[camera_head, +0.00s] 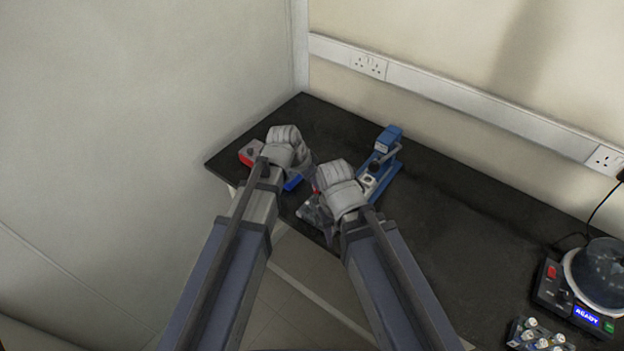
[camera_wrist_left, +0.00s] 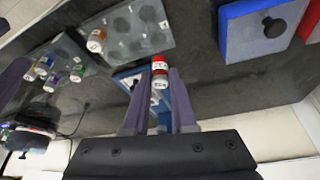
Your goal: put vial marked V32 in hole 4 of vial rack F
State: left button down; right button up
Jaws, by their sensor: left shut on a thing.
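My left gripper (camera_wrist_left: 160,78) is shut on a vial (camera_wrist_left: 160,83) with a red cap and a white label; the label's marking is too small to read. In the head view my left gripper (camera_head: 308,174) is partly hidden behind its own wrist. A grey rack (camera_wrist_left: 152,52) with round holes lies beyond the held vial in the left wrist view, and a vial with an orange cap (camera_wrist_left: 96,40) is at its left end. The rack's letter and hole numbers cannot be read. My right gripper (camera_head: 328,228) is low near the table's front edge; its fingers are unclear.
A blue box with a black knob (camera_wrist_left: 240,42) and a red box (camera_head: 248,150) are at the far left corner. A blue press (camera_head: 386,160) stands behind my right gripper. A machine reading READY (camera_head: 587,315) and a rack of several vials (camera_head: 515,335) are at right. The middle table is clear.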

aim_at(314, 193)
pick_arm(q)
jog(key=shift+f+b, duration=1.8)
jog(key=shift+f, duration=0.15)
jog(key=shift+f+b, duration=0.65)
dwell(0.6)
jog(key=shift+f+b, duration=0.35)
jog(key=shift+b, duration=0.05)
jog(key=shift+f, duration=0.1)
jog(key=shift+c, duration=1.6)
grip_release()
jog(key=shift+r+p, duration=3)
jog(key=shift+r, duration=0.1)
